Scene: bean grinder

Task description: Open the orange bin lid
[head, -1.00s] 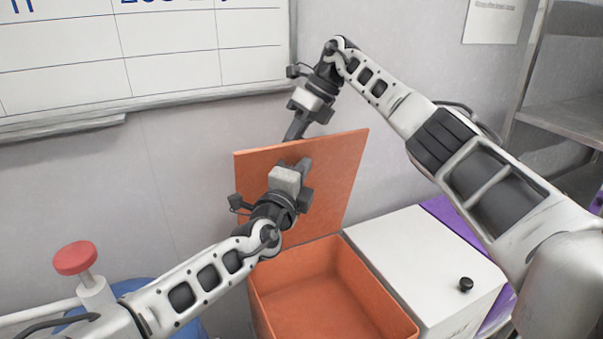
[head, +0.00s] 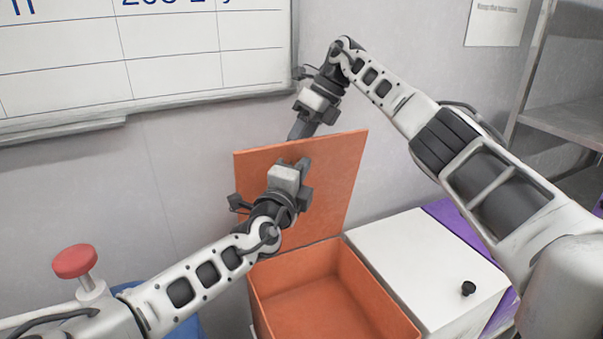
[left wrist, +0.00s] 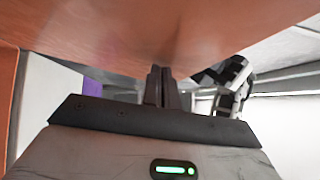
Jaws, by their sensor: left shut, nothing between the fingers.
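The orange bin (head: 330,300) stands at the lower middle of the head view, with its inside showing empty. Its orange lid (head: 335,190) stands up at the back of the bin, near the wall. My left gripper (head: 303,165) is shut and empty in front of the lid's inner face, close to it; I cannot tell if they touch. In the left wrist view its fingers (left wrist: 161,85) are together under the orange lid surface (left wrist: 150,30). My right gripper (head: 298,132) is at the lid's top edge, its fingertips partly hidden behind the lid.
A red knob (head: 75,261) is at the lower left. A whiteboard (head: 150,60) hangs behind. A metal shelf (head: 570,120) is at the right.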

